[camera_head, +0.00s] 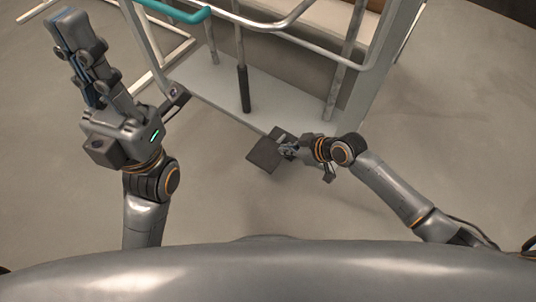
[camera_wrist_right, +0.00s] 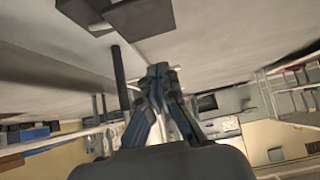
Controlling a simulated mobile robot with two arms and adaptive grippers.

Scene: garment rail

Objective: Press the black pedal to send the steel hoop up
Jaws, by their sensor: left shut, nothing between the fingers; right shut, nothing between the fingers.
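The black pedal (camera_head: 264,156) is a dark flat plate on the floor at the front edge of the stand's pale base. It also shows as a dark block at the top of the right wrist view (camera_wrist_right: 143,17). My right gripper (camera_head: 285,150) is shut and empty, over the pedal's right side in the head view; I cannot tell whether it touches. Its fingertips (camera_wrist_right: 160,72) show together in the wrist view, below the pedal in the picture. My left gripper (camera_head: 66,24) is shut and empty, raised at the upper left. A curved steel tube, possibly the hoop (camera_head: 262,22), crosses the stand's top.
The stand's pale base plate (camera_head: 215,88) lies behind the pedal. An upright rod with a black sleeve (camera_head: 244,90) rises from it. A teal bar (camera_head: 178,12) is at the top, and white floor rails (camera_head: 165,62) lie at left. The floor in front is clear.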

